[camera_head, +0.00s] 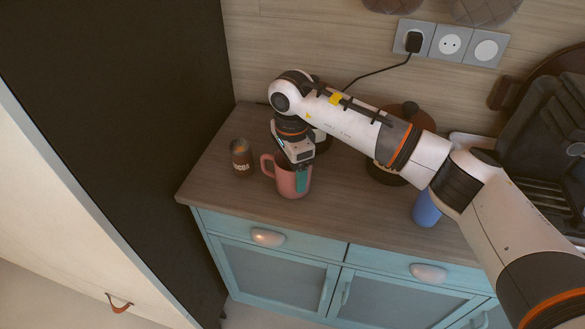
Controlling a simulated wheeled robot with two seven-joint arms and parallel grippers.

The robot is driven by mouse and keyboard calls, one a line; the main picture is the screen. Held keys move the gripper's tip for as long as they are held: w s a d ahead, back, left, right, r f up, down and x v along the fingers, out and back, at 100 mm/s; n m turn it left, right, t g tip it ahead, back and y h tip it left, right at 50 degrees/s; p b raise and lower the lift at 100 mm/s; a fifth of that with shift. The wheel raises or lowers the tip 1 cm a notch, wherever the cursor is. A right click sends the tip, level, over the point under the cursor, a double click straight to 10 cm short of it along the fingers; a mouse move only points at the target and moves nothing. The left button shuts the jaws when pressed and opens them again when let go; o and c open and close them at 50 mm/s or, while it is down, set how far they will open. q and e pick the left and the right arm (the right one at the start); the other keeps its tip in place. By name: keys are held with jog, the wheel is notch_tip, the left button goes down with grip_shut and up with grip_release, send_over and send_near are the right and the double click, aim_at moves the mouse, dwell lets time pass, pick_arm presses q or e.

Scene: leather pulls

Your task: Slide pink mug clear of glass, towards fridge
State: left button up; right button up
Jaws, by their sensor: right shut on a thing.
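The pink mug (289,184) stands upright on the wooden counter, its handle on the left. My right gripper (302,178) reaches down over it and is shut on the mug's right side, with one teal finger outside the wall. The mug's far rim is partly hidden by the gripper. A blue tumbler (426,209), which may be the glass, stands well to the right, partly behind my right arm. The tall cabinet with a dark side (150,110), likely the fridge, is at the left. My left gripper is out of view.
A small brown jar (242,160) stands just left of the mug, between it and the dark side. The counter's front edge (270,215) is close below the mug. A brown lidded pot (388,172) and a dish rack (545,197) are to the right.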

jog(key=o, duration=1.3)
jog(key=shift+c, duration=0.2)
jog(key=shift+r, duration=0.1)
